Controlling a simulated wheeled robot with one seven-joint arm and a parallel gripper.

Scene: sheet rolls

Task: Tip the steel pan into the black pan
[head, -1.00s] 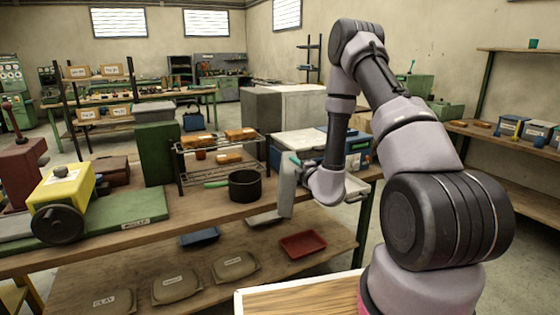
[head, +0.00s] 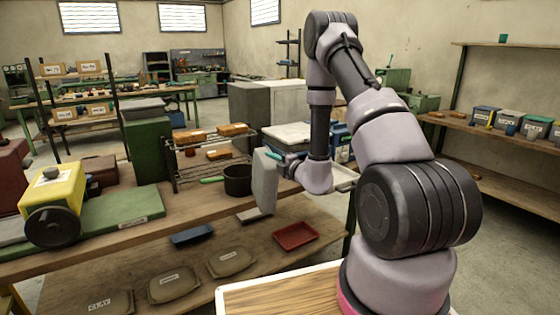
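The black pan (head: 237,181) stands upright on the workbench, with its green handle pointing left. A pale grey, flat-sided piece (head: 264,184), which looks like the steel pan turned on its side, is just right of the black pan. A teal handle shows at its upper right. My gripper (head: 287,163) is at that handle and appears shut on it; the wrist largely hides the fingers. The grey piece overlaps the black pan's right edge in the picture. I cannot tell whether they touch, or see inside either pan.
A wire rack (head: 215,165) with orange-brown blocks stands behind the black pan. A yellow machine (head: 52,195) and green mat (head: 120,217) are to the left. A red tray (head: 295,235) is on the lower shelf. A pale tray lies right of my wrist.

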